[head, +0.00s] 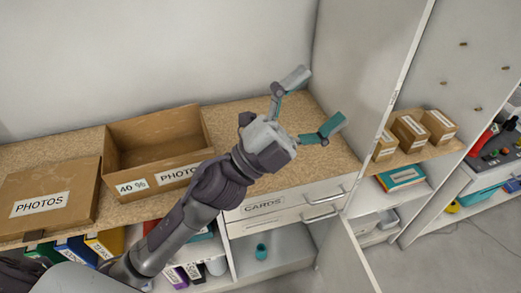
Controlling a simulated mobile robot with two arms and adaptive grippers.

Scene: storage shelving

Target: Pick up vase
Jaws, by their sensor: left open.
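A small teal vessel (261,252), which looks like the vase, stands in the open lower compartment under the drawers. It is small in the picture, so I cannot tell its exact shape. My left gripper (314,101) is open and empty, its two teal-tipped fingers spread wide. It is above the right part of the speckled countertop, higher than the vessel and apart from it. My right gripper is not in view.
An open cardboard box (155,158) and a closed photos box (45,203) stand on the countertop (235,118). An opened white door (352,262) stands right of the lower compartment. Small boxes (410,132) sit on a shelf at right. Binders (75,250) fill the lower left.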

